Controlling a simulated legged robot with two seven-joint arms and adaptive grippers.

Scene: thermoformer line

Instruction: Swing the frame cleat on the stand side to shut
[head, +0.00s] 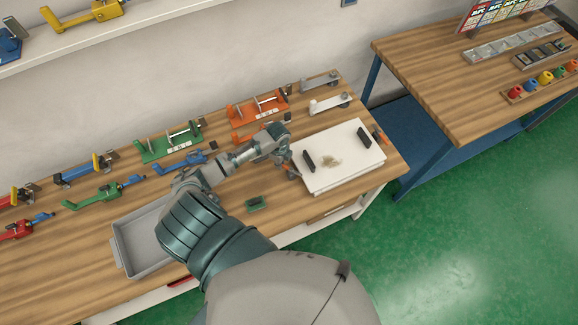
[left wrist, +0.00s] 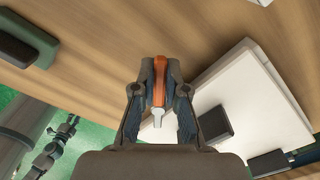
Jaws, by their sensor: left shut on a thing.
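The white frame (head: 352,172) is a flat plate at the right end of the bench, with two black blocks (head: 309,161) and a small pale patch on top. My left gripper (head: 290,170) is at its left edge. In the left wrist view, my left gripper (left wrist: 159,85) is shut on an orange cleat (left wrist: 159,76), with a pale grey tip (left wrist: 157,118) below it. The white frame (left wrist: 262,98) lies just right of the fingers there. Another orange cleat (head: 379,137) shows at the frame's right edge.
A grey tray (head: 122,251) and a dark green block (head: 257,203) lie on the wooden bench. Several coloured toggle clamps, including a green one (head: 170,146) and an orange one (head: 260,104), line its back. A second bench (head: 440,75) stands right, beyond a gap.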

